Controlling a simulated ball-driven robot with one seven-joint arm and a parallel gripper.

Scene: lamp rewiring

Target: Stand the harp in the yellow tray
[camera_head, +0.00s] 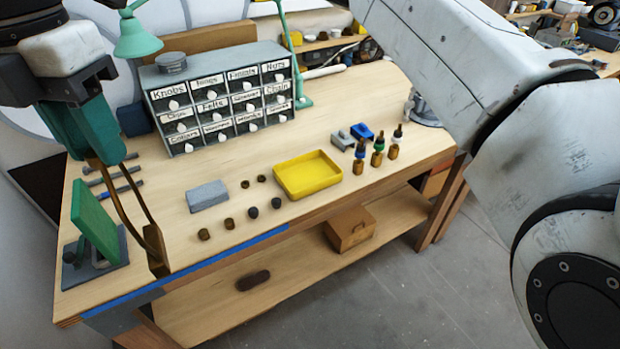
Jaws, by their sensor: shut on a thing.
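My gripper (100,148) is at the upper left, with teal fingers pointing down. It is shut on the harp (154,252), a thin brass-brown loop that hangs below the fingers and leans down to the right. A broader brown piece at its lower end shows over the table's front left edge; I cannot tell its exact height above the wood. The yellow tray (307,175) is a shallow, empty rectangular tray near the middle of the table, well to the right of the harp. The fingertips partly hide the harp's upper end.
A green panel on a grey stand (94,225) is close left of the harp. A grey block (207,196) and several small knobs (229,223) lie between harp and tray. Dropper bottles (378,152) stand right of the tray. A labelled drawer cabinet (218,104) stands behind.

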